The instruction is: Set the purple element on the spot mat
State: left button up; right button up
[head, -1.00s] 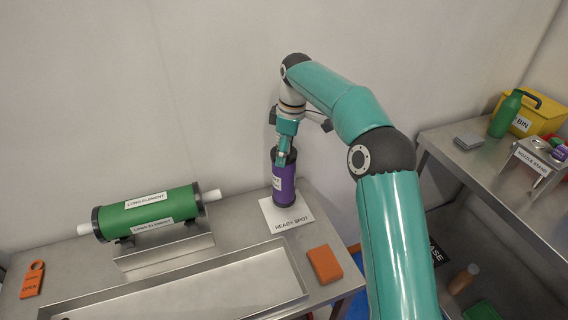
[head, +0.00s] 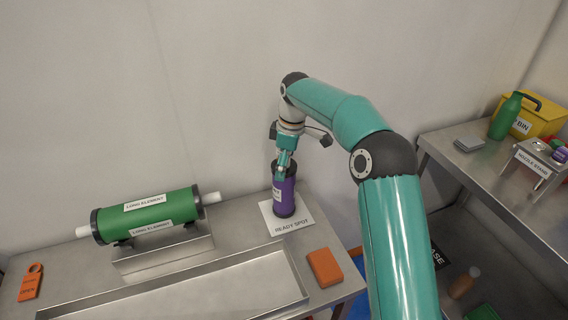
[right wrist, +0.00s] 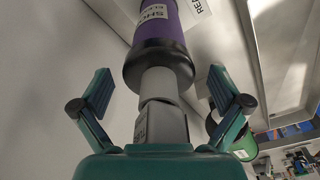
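The purple element (head: 285,193) is a short cylinder with black end caps and a white label. It stands upright on the white mat labelled READY SPOT (head: 271,217), within its edges. My right gripper (head: 284,163) is at the top of the element. In the right wrist view the purple element (right wrist: 158,35) shows its black cap and grey end stub, and the fingers of my right gripper (right wrist: 160,92) are spread wide to either side of the stub, apart from it. My left gripper is not in view.
A green long element (head: 172,212) lies on a metal cradle to the left. A shallow metal tray (head: 285,272), an orange block (head: 324,267) and an orange tag (head: 31,283) are on the bench. A side table (head: 478,180) with a yellow bin (head: 545,110) stands at right.

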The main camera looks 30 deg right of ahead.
jog(key=r+p, duration=0.1)
jog(key=r, duration=0.7)
jog(key=s+d+r+p, duration=0.1)
jog(key=r, duration=0.3)
jog(key=shift+p, duration=0.35)
